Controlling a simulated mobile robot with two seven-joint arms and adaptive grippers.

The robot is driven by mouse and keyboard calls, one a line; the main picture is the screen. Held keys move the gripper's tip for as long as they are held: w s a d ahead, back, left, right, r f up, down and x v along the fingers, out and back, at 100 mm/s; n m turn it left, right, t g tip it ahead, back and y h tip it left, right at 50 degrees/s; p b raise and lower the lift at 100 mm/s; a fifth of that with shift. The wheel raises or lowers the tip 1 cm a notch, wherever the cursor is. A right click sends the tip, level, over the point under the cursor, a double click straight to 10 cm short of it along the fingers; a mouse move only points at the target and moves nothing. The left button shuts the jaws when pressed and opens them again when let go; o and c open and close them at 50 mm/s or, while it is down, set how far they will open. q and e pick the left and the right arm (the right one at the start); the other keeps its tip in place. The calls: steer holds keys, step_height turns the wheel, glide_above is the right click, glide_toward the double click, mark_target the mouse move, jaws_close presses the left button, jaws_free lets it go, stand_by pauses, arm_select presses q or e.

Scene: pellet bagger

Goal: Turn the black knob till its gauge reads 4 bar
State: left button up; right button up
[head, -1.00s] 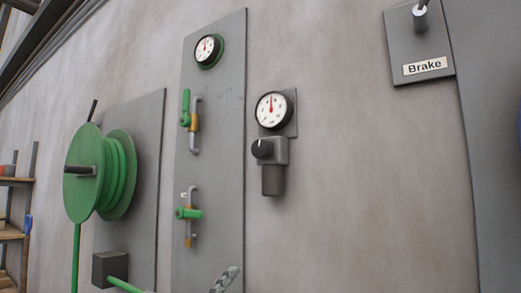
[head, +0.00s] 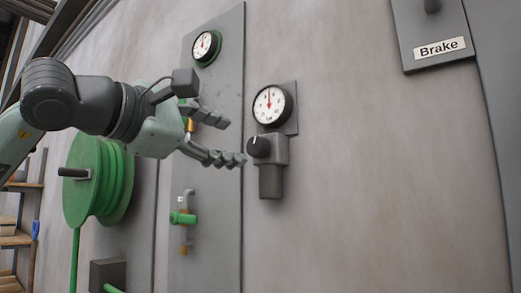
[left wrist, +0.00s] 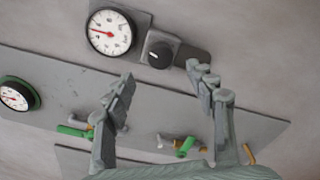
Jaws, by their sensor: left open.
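The black knob (head: 259,147) sits on the front of a grey regulator body on the wall, and a white mark shows on its face. Its round white gauge (head: 270,105) is just above, with a red needle pointing about straight up; the numbers are too small to read. My left gripper (head: 234,140) is open and empty, its fingers just left of the knob in the head view. In the left wrist view the knob (left wrist: 159,53) and gauge (left wrist: 110,32) lie beyond the spread fingers (left wrist: 163,88), apart from them. My right gripper is not in view.
A grey panel left of the knob carries another gauge (head: 206,47) and green-handled valves, the lower one (head: 183,217) uncovered. A green hose reel (head: 97,180) is at the left. The Brake plate (head: 437,45) is at upper right. The wall right of the regulator is bare.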

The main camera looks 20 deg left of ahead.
mark_target(253, 147)
arm_select(q)
steer(key=p+x, duration=0.1)
steer(key=x, duration=0.5)
steer(key=shift+w+d, duration=0.2)
steer(key=shift+w, duration=0.3)
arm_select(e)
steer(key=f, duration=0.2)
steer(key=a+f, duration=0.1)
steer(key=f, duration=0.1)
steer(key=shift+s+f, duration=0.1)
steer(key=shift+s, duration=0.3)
arm_select(q)
steer(key=c, duration=1.2)
steer(key=shift+o, duration=0.2)
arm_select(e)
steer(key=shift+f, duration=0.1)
arm_select(q)
steer(key=n+b, duration=0.4)
steer(key=n, duration=0.1)
steer(key=shift+f+b, duration=0.15)
steer(key=shift+b, duration=0.2)
steer(key=shift+n, duration=0.5)
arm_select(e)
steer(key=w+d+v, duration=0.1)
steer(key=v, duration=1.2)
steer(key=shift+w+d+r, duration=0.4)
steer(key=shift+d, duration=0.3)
